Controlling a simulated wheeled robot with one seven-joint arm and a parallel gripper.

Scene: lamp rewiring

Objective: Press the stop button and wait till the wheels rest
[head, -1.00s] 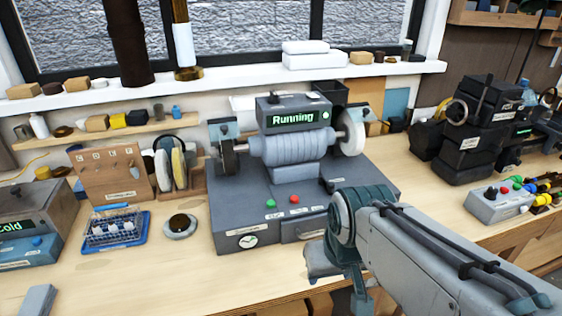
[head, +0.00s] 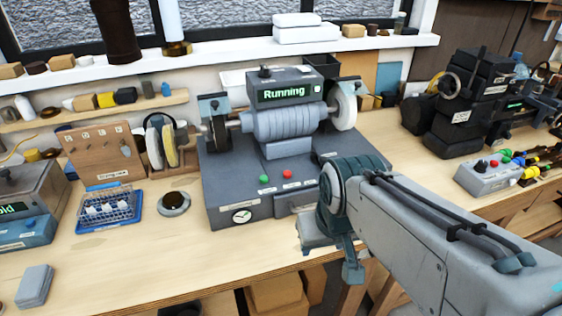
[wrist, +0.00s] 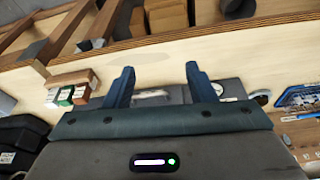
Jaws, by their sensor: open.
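The grey grinder (head: 222,185) stands on the bench, with a wheel at each end of its ribbed motor. My gripper (head: 332,258) is in front of and right of the buttons, partly hidden by my arm. In the wrist view my gripper (wrist: 158,72) has its two fingers apart with nothing between them. I cannot make out the buttons there.
A blue tray (head: 108,222) and a small round dish (head: 174,203) lie left of the grinder. A grey control box (head: 487,177) with coloured knobs and a dark stacked machine (head: 462,135) stand right. The bench front (head: 180,260) is mostly bare.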

